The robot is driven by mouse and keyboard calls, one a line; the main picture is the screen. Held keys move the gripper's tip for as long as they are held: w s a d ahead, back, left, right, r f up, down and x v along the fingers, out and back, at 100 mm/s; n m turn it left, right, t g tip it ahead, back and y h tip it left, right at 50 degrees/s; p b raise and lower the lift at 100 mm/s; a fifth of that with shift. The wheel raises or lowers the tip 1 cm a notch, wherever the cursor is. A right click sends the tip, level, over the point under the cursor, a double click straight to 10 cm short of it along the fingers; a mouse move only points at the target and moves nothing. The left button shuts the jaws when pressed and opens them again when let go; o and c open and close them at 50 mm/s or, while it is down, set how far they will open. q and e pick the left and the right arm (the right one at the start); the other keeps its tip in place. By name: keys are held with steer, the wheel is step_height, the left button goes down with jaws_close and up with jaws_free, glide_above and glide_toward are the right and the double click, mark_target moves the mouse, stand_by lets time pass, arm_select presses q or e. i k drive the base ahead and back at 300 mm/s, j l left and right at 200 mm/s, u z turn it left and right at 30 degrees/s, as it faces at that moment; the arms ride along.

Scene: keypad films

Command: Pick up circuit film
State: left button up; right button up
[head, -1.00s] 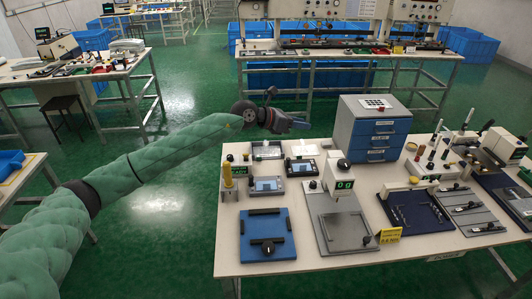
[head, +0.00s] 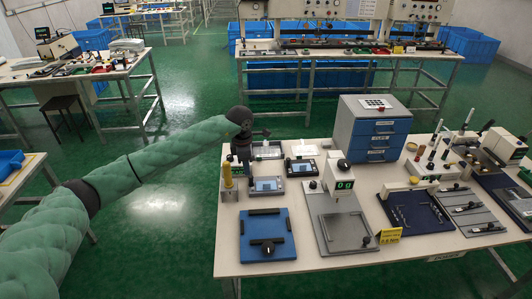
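My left gripper (head: 246,166) hangs downward from the dark wrist at the back left corner of the workbench (head: 275,216). It is small and dark, and I cannot tell whether its fingers are apart. Nothing can be made out in it. Beside it are shallow trays: a pale one (head: 267,152), another pale one (head: 303,150), and two dark-framed ones with bluish sheets, at the left (head: 268,185) and at the right (head: 301,168). Which of these holds the circuit film is too small to tell. The gripper partly hides the bench corner. My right gripper is not in view.
A yellow-topped post (head: 227,176) stands close below the gripper. A blue plate fixture (head: 267,235), a grey press with a green display (head: 344,185) and a blue drawer cabinet (head: 371,128) stand on the bench. Open green floor (head: 170,190) lies to the left.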

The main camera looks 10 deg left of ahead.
mark_target(260, 152)
steer(key=i, duration=1)
